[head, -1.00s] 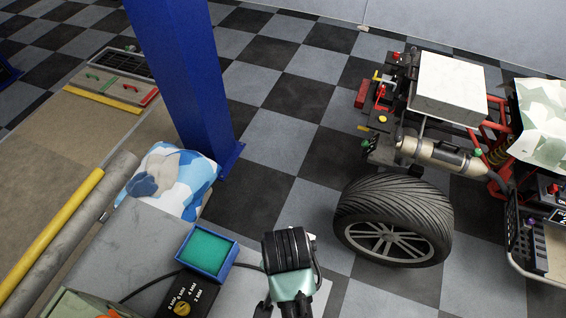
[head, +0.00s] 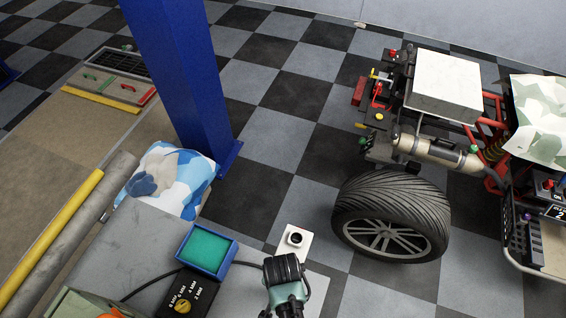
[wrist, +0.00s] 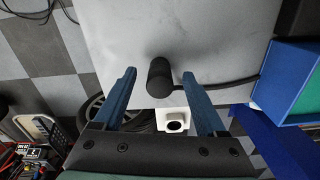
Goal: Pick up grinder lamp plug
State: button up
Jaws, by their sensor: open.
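The black cylinder that looks like the grinder lamp plug (wrist: 158,78) stands out from a grey top (wrist: 215,30) in the wrist view, with a black cable running right from it. My gripper (wrist: 160,76) is open, one blue finger on each side of the plug in this view, with visible gaps. I cannot tell how far the plug lies below the fingertips. In the head view my gripper (head: 284,306) is at the bottom edge over the grey worktop (head: 240,295), and the plug is hidden by my arm.
A blue tray with a green inside (head: 207,250) and a black dial box (head: 185,297) stand left of my gripper. A white block with a black round opening (head: 294,241) is just beyond my wrist. A large tyre (head: 390,213) stands to the right.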

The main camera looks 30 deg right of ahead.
jog(key=shift+f, duration=0.5)
grip_shut()
notch_tip(320, 180, up, 10)
jog(key=shift+r, duration=0.1)
dwell(0.7)
jog(key=w+d+b, duration=0.3)
jog(key=w+d, duration=0.6)
jog(key=w, duration=0.1)
jog(key=shift+d+b, duration=0.4)
